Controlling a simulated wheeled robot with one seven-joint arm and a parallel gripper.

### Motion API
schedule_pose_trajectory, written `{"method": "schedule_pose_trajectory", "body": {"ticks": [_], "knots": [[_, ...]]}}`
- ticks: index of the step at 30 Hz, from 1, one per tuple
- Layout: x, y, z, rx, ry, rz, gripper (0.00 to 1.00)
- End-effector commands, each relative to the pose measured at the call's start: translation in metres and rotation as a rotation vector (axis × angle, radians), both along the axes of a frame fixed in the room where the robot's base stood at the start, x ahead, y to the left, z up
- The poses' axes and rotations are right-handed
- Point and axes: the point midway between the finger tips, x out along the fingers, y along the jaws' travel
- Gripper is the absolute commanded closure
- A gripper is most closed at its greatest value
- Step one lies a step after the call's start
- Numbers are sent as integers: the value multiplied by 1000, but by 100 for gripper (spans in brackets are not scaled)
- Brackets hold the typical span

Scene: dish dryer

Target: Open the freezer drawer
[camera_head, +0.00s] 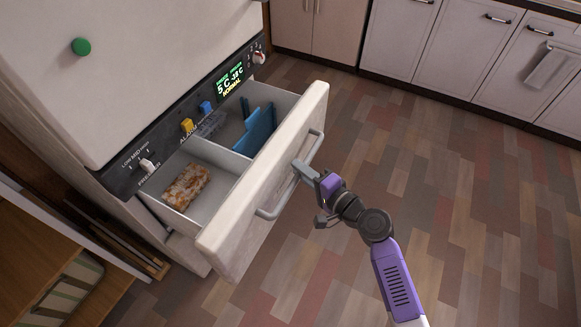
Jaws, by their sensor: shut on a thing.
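The freezer drawer (265,180) is pulled out from the fridge body, and its inside shows from above. Its front panel carries a long grey bar handle (276,208). My gripper (300,168) is shut on this handle near its middle, reaching in from the right. A packet of brownish frozen food (186,187) lies in the near left compartment. Blue items (258,132) stand in the far right compartment. The parts of the fingertips around the bar are too small to see clearly.
The fridge's control panel (200,110) with a lit display and knobs is above the drawer. An open wooden shelf (40,235) is at the lower left. White cabinets (450,50) line the back. The wooden floor (450,180) on the right is clear.

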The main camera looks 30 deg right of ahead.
Motion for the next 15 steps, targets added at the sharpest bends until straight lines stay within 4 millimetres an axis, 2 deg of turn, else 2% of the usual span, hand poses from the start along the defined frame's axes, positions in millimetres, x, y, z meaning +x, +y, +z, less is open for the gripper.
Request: {"method": "schedule_pose_trajectory", "body": {"ticks": [15], "knots": [[-73,-53,-3,-1,3,-1,100]]}}
